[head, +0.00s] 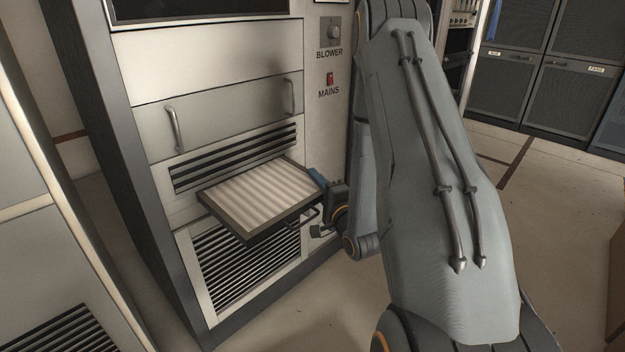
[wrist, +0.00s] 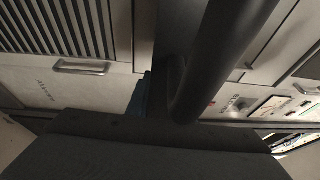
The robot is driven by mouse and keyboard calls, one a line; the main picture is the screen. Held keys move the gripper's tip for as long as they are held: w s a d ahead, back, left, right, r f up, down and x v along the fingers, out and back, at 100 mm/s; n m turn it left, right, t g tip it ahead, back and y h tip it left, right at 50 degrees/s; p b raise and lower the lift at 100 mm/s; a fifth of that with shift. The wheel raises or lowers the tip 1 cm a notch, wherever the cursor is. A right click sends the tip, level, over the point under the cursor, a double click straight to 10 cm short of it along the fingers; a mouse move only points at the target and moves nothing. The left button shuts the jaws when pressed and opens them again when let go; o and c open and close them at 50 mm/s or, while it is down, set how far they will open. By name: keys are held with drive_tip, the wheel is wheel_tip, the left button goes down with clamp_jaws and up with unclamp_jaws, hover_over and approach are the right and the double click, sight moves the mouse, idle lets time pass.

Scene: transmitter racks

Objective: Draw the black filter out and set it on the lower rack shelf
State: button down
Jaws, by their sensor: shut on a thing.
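The black filter (head: 245,232), a flat dark-framed panel with pale pleated media on top, sticks out of the front of the grey cabinet, between two louvred grilles. It lies roughly level. I cannot tell whether its rear edge is still inside the slot. My gripper (head: 323,208) is at its front right side, shut on its dark handle (head: 304,218). In the wrist view a thick dark curved bar, apparently the handle (wrist: 222,60), fills the middle close up. The fingertips are mostly hidden. I cannot make out a lower rack shelf.
The cabinet has a drawer with two handles (head: 172,128), a blower knob (head: 335,33) and a red mains switch (head: 330,78). A lower grille (head: 240,265) is below the filter. Another cabinet (head: 40,250) stands close at left.

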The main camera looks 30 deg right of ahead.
drive_tip(key=shift+s+d+p, duration=0.25)
drive_tip(key=shift+s, duration=0.45)
drive_tip(key=shift+s+d+p, duration=0.2)
drive_tip(key=shift+s+p, duration=0.05)
drive_tip(key=shift+s, duration=0.45)
drive_tip(key=shift+s+d+p, duration=0.25)
drive_tip(key=shift+s, duration=0.45)
drive_tip(key=s+a+r+n+y+p, duration=0.1)
drive_tip(key=s+a+r+y+p, duration=0.15)
drive_tip(key=a+r+p, duration=0.7)
drive_tip(key=s+a+r+n+y+p, duration=0.2)
drive_tip(key=s+a+r+p, duration=0.1)
drive_tip(key=r+p, duration=1.35)
drive_tip(key=s+a+r+n+y+p, duration=0.15)
drive_tip(key=a+r+p, duration=0.45)
drive_tip(key=r+p, duration=0.7)
drive_tip(key=shift+m+g, duration=0.35)
drive_tip(key=shift+g, duration=0.05)
drive_tip(key=f+b, duration=0.2)
drive_tip(key=b, duration=0.1)
drive_tip(key=s+f+b, duration=0.1)
drive_tip(key=f+b, duration=0.1)
drive_tip(key=b, duration=0.1)
drive_tip(key=shift+a, duration=0.15)
